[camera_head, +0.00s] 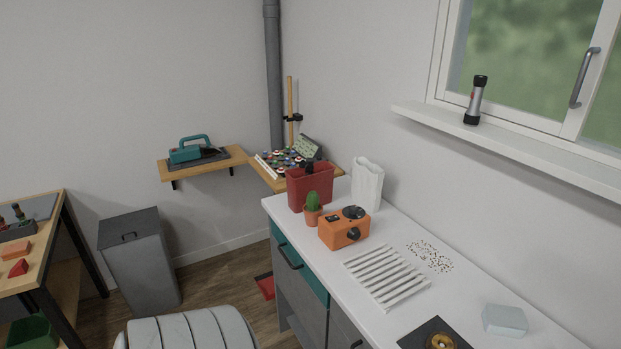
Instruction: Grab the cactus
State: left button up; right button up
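The cactus (313,199) is small, green and rounded, and stands upright in an orange-brown pot (312,216). It is near the far left end of the white counter (395,235). A red bin-like container (297,189) stands right behind it. An orange box-shaped device (344,233) with a dark round top and a dark knob stands close in front of it to the right. Neither of my grippers is in view.
A white paper bag (367,184), a white slatted rack (386,277), scattered small bits (430,256), a translucent block (505,320) and a dark square plate (415,338) are on the counter. Drawers (288,258) are below. A grey bin (140,262) stands on the floor.

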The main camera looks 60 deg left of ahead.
aim_at(312, 210)
jog(key=u, duration=1.9)
jog(key=i+j+z, duration=0.15)
jog(key=i+j, duration=0.15)
jog(key=i+j+z, duration=0.15)
jog(key=i+j, duration=0.15)
jog(key=j, duration=0.2)
jog(key=i+j+z, duration=0.15)
jog(key=i+j, duration=0.15)
jog(key=j, duration=0.15)
